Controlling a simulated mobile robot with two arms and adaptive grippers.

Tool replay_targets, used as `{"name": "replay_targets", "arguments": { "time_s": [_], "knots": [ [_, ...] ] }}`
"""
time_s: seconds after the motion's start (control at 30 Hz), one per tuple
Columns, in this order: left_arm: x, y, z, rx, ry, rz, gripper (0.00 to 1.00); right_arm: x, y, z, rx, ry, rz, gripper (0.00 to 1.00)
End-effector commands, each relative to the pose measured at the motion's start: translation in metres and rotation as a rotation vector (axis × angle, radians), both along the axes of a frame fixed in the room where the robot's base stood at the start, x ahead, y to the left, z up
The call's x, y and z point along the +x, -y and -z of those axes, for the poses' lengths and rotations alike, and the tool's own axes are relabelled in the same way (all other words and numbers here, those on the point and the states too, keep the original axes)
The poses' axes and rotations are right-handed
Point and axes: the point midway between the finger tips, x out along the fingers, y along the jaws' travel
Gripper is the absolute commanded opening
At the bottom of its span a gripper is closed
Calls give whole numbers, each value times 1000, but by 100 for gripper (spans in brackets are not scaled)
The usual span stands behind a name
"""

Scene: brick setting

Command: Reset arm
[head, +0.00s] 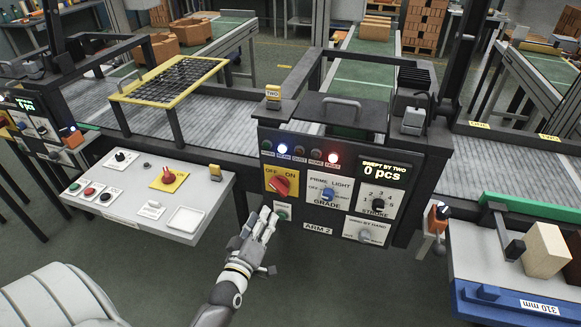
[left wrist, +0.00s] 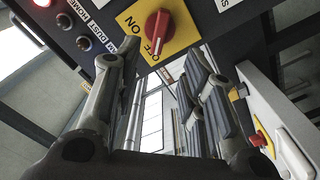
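The control panel labelled ARM 2 (head: 318,227) stands in the middle of the head view. It has a red OFF/ON knob (head: 281,184) on a yellow plate, which also shows large in the left wrist view (left wrist: 158,27). A small green button (head: 283,212) sits below that plate, beside my fingertips. Of the lamps, a blue one (head: 283,148) and a red one (head: 333,157) glow. My left gripper (head: 267,217) is just in front of the panel's lower left. Its fingers stand apart in the left wrist view (left wrist: 165,80) with nothing between them. My right gripper is out of view.
A grey console (head: 135,207) with several buttons and a red switch (head: 168,175) is at left. A blue-edged bench (head: 500,302) with a wooden block (head: 547,250) is at right. Conveyors run behind the panel. The floor (head: 360,290) below it is clear.

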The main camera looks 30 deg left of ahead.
Motion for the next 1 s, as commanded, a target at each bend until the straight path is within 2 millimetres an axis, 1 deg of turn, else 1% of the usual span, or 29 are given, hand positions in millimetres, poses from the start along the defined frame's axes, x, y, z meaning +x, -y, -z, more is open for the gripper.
{"name": "replay_targets", "arguments": {
  "time_s": [0.17, 0.27, 0.37, 0.4, 0.47, 0.5, 0.53, 0.57, 0.6, 0.67, 0.7, 0.77, 0.8, 0.87, 0.9, 0.97, 1.0],
  "knots": [
    [0, 0, 1, 0, -2, 1, 38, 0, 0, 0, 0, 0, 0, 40],
    [-1, 4, 15, 10, -36, 10, 38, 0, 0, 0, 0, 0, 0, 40],
    [-6, 16, 55, 41, -133, 42, 38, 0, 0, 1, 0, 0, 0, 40],
    [-10, 23, 79, 60, -189, 62, 38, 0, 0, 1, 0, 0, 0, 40],
    [-20, 36, 119, 95, -287, 100, 38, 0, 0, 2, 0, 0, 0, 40],
    [-29, 45, 147, 123, -357, 131, 38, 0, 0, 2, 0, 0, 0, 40],
    [-38, 52, 167, 144, -410, 155, 38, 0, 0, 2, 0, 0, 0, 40],
    [-47, 59, 188, 165, -462, 181, 38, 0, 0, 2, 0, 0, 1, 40],
    [-61, 67, 214, 195, -531, 216, 38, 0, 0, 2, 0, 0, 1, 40],
    [-85, 80, 252, 239, -633, 273, 38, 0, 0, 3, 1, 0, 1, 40],
    [-102, 87, 276, 270, -699, 312, 38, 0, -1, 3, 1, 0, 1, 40],
    [-132, 98, 310, 316, -799, 375, 38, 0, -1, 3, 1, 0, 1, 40],
    [-154, 104, 331, 347, -865, 421, 38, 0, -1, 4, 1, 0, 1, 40],
    [-188, 112, 360, 395, -962, 492, 38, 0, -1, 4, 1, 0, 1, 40],
    [-213, 116, 378, 428, -1025, 540, 38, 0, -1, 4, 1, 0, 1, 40],
    [-251, 120, 402, 476, -1117, 615, 38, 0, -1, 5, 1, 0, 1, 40],
    [-276, 122, 415, 506, -1175, 665, 38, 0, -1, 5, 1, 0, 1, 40]
  ]
}}
